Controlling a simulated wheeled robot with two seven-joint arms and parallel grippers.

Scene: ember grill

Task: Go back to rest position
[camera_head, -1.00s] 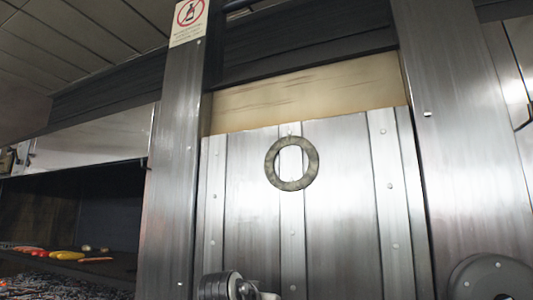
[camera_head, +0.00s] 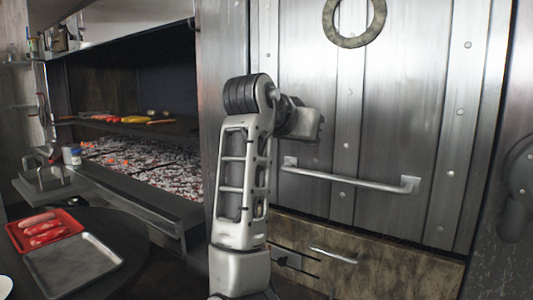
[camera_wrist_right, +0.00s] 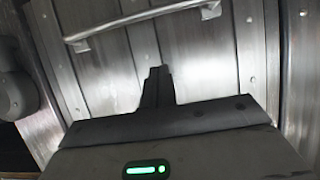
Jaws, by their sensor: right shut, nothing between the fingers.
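My right gripper (camera_wrist_right: 157,85) shows in the right wrist view. Its dark fingers are shut together and empty, in front of riveted metal panels, with the bar handle (camera_wrist_right: 140,20) beyond.
A grill bed (camera_head: 140,165) with glowing coals lies left, under a shelf (camera_head: 130,125) holding food pieces. A dark round table (camera_head: 135,245) at lower left holds a red tray (camera_head: 62,217) and an empty metal tray (camera_head: 75,268). A wooden drawer (camera_head: 390,268) sits below the door.

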